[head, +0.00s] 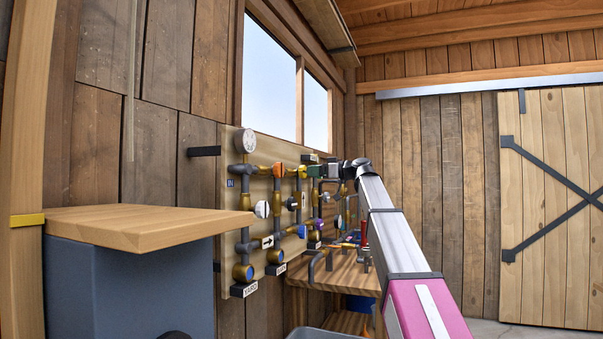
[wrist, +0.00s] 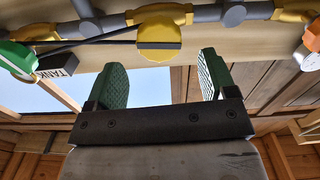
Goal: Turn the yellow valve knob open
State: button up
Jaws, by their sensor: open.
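The round yellow valve knob (wrist: 160,36) is on the pipe run at the top middle of the wrist view. A dark slot or edge crosses its lower part. My gripper (wrist: 161,80) is open, with one green ribbed pad to the left and one to the right of the knob's line. The pads sit short of the knob, apart from it, and nothing is between them.
The pipe board (head: 236,166) carries several other knobs, including an orange one (head: 279,170) and a purple one (head: 317,223). In the wrist view a green-and-white knob (wrist: 17,54) and a TANK label (wrist: 58,68) are left. A wooden workbench (head: 345,272) stands below.

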aim_at(305, 171)
jog(key=x, duration=0.5)
jog(key=shift+w+a, duration=0.15)
jog(key=shift+a, duration=0.15)
jog(key=c, duration=0.9)
